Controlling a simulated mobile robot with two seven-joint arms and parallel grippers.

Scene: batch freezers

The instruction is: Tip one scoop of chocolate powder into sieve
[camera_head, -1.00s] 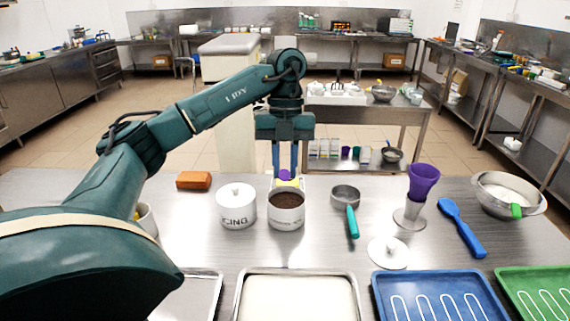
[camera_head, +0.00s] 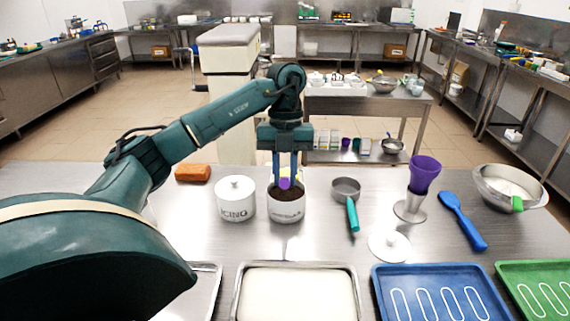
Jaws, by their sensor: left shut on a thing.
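A white pot of brown chocolate powder (camera_head: 287,211) stands open in the middle of the steel table. My left gripper (camera_head: 285,180) points down over the back of the pot. It is shut on a small purple scoop (camera_head: 284,184), which shows at the fingertips just above or at the powder; I cannot tell whether it touches. The scoop's handle is mostly hidden by the fingers. The round metal sieve (camera_head: 346,187) with a teal handle (camera_head: 352,215) lies right of the pot. My right gripper is not in view.
A white lidded ICING pot (camera_head: 235,202) stands left of the chocolate pot. A white lid (camera_head: 389,247), purple cup (camera_head: 424,173), blue spatula (camera_head: 464,222) and steel bowl (camera_head: 486,194) lie to the right. Trays, including a blue one (camera_head: 380,290), line the front edge.

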